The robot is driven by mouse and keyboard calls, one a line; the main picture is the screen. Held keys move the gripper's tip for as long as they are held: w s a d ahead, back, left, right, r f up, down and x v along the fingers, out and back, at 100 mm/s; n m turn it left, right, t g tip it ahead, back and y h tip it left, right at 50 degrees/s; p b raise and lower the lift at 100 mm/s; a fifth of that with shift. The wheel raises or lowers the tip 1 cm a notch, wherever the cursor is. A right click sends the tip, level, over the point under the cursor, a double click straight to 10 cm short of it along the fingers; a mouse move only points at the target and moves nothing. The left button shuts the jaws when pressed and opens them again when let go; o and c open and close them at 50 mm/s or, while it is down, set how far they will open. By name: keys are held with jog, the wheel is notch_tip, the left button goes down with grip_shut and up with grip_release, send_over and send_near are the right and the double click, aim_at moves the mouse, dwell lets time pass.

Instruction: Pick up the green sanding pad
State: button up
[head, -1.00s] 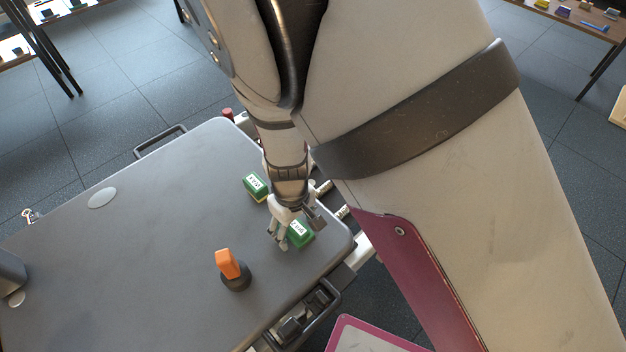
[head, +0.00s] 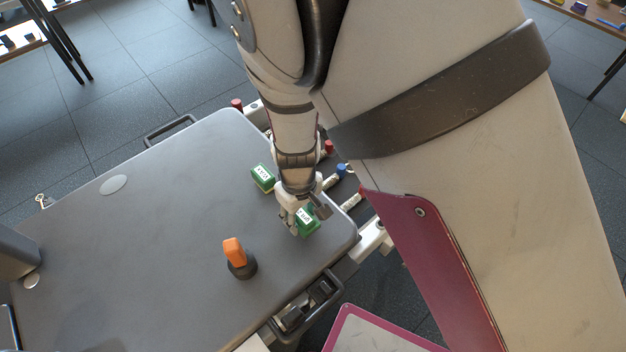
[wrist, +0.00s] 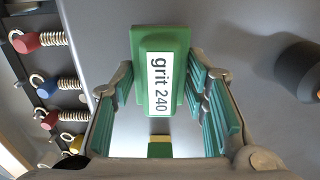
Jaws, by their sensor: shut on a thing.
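A green sanding pad (head: 308,221) with a white label is near the right corner of the grey top. In the wrist view this pad (wrist: 178,40) reads "grit 240". My gripper (head: 294,229) is shut on it, with a finger on either side in the wrist view (wrist: 164,88). I cannot tell whether the pad is clear of the surface. A second green labelled pad (head: 262,178) lies on the top just up and left of my gripper. A small green and yellow piece (wrist: 160,149) shows low between the fingers in the wrist view.
The grey top (head: 150,240) is mostly clear to the left. A dark handle (head: 310,305) is at the front edge.

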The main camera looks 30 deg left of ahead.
jog(key=shift+r+p, duration=0.35)
jog(key=shift+r, duration=0.3)
jog(key=shift+s+d+r+p, duration=0.25)
jog(key=shift+s+r+p, duration=0.3)
jog(key=s+d+r, duration=0.1)
jog(key=s+d, duration=0.6)
jog(key=s, duration=0.5)
jog(key=shift+s+d+p, duration=0.3)
jog(key=shift+s+p, duration=0.1)
jog(key=shift+p, duration=0.05)
jog(key=shift+r, duration=0.1)
